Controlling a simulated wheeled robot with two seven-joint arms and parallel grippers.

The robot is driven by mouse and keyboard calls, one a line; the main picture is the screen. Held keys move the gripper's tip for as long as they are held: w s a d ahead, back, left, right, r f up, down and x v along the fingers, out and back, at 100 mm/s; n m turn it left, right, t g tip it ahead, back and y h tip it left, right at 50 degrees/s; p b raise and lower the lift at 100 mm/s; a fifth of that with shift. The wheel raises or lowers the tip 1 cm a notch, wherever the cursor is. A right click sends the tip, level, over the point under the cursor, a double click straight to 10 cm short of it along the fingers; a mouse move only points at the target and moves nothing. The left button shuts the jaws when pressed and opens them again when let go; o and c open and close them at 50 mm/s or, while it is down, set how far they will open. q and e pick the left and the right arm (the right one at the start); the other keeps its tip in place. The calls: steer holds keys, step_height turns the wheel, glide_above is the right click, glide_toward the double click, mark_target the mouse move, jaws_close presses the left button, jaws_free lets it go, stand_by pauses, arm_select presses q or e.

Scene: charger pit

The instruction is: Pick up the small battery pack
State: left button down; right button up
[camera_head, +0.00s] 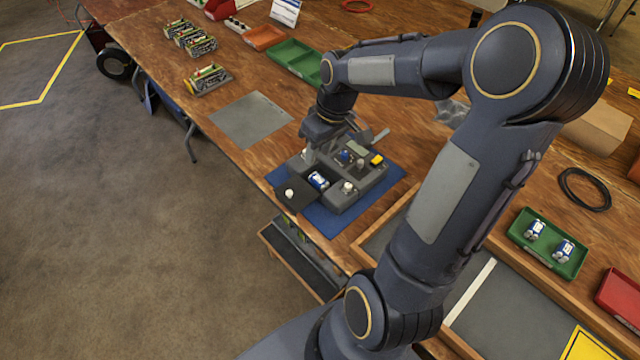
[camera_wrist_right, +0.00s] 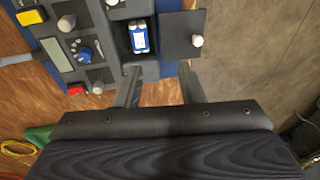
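A small blue-and-white battery pack (camera_head: 318,180) sits in an open pit of the grey charger (camera_head: 345,200). It also shows in the right wrist view (camera_wrist_right: 139,37), inside the dark pit. A dark lid with a white knob (camera_head: 289,193) stands open beside the pit; this lid is in the wrist view too (camera_wrist_right: 182,38). My right gripper (camera_head: 311,152) is over the charger, near the pit. In the wrist view its two fingers (camera_wrist_right: 158,72) are apart with nothing between them, and the pack lies beyond the fingertips. My left gripper is not in view.
The charger is on a blue mat (camera_head: 333,222) near the table edge. A green tray (camera_head: 575,268) at the right holds two similar packs. A red tray (camera_head: 617,296) is beside it. A bare grey mat (camera_head: 250,119) lies left of the charger.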

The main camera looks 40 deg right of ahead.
glide_toward(319, 179)
steer(key=w, duration=0.2)
steer(key=shift+n+g, duration=0.4)
steer(key=f, duration=0.5)
steer(key=a+f, duration=0.1)
steer(key=f, duration=0.2)
steer(key=shift+s+a+f, duration=0.15)
steer(key=shift+s+f, duration=0.2)
steer(key=shift+c, duration=0.2)
steer(key=c, duration=0.6)
